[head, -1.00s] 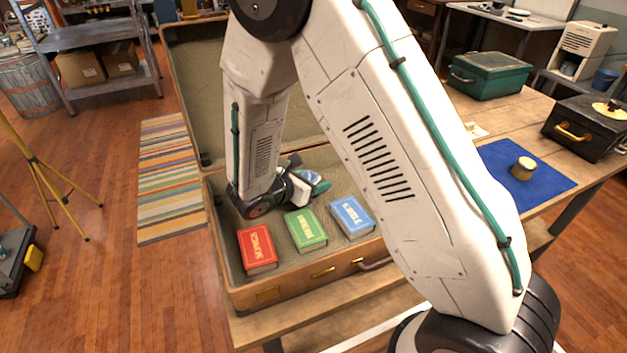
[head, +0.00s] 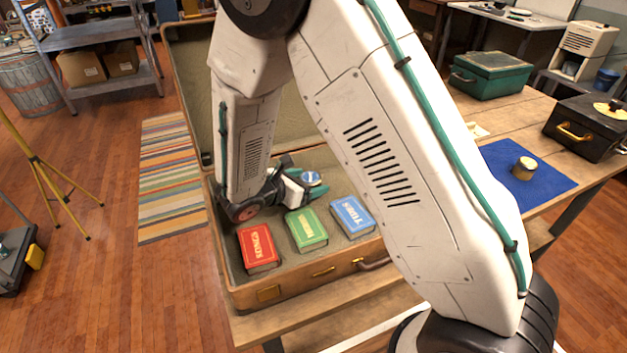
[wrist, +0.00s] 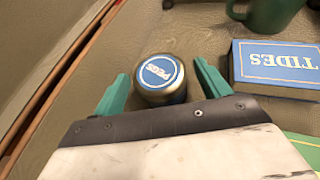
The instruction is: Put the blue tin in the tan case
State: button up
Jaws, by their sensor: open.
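The blue tin (head: 311,178), with a blue lid marked "PEGS" (wrist: 160,74), stands inside the open tan case (head: 262,294), near its back right part. In the wrist view, my gripper (wrist: 161,70) is open. Its two teal fingers are spread on either side of the tin, with visible gaps between them and its body. In the head view, my gripper (head: 308,190) is low inside the case beside the tin, and its fingers are partly hidden. The tin's lower part is hidden there.
Red (head: 259,249), green (head: 307,230) and blue (head: 352,216) books lie along the case's front. A dark green mug (wrist: 270,12) is near the tin. On the table are a blue mat (head: 540,188) with a small tan-topped jar, a green box (head: 489,76) and a black box (head: 585,128).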

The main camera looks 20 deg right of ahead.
jog(key=v, duration=0.9)
jog(key=s+d+r+m+g+y, duration=0.4)
jog(key=s+d+r+m+g, duration=0.2)
jog(key=s+d+r+m, duration=0.6)
jog(key=s+r+m+t+y, duration=0.1)
jog(key=s+r+m+y, duration=0.3)
jog(key=s, duration=0.3)
jog(key=s+r+m+t+y, duration=0.1)
jog(key=s+r+m+y, duration=0.2)
jog(key=s+m, duration=0.3)
jog(key=shift+s+a+r+m+y, duration=0.3)
jog(key=shift+s+r+y, duration=0.1)
jog(key=shift+s+y, duration=0.25)
jog(key=shift+w, duration=0.1)
